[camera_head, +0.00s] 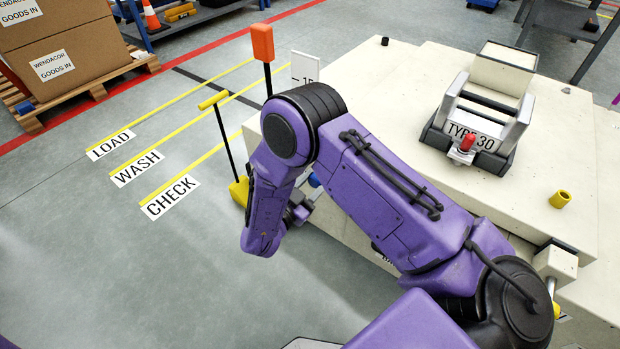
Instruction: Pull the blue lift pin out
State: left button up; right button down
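A small blue piece (314,180), perhaps the lift pin, shows at the near left side of the cream carrier (385,95). My purple arm, coming in from the lower right, hides most of it. The wrist of that arm bends down in front of the carrier's left side. My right gripper (298,212) is a dark shape partly hidden behind the forearm, close below the blue piece. I cannot tell whether it touches the piece or whether its fingers are open. My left gripper is out of view.
A grey fixture marked TYPE 30 (478,120) with a red knob stands on the carrier. A yellow peg (560,199) sits near its right edge. A yellow T-handle (213,100) and an orange-topped post (263,45) stand left of the carrier. The marked floor at left is clear.

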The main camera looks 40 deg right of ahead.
jog(key=c, duration=0.6)
grip_release()
jog(key=shift+a, duration=0.1)
jog(key=p+v, duration=0.2)
jog(key=v, duration=0.8)
jog(key=shift+s+a, duration=0.15)
jog(key=shift+a, duration=0.15)
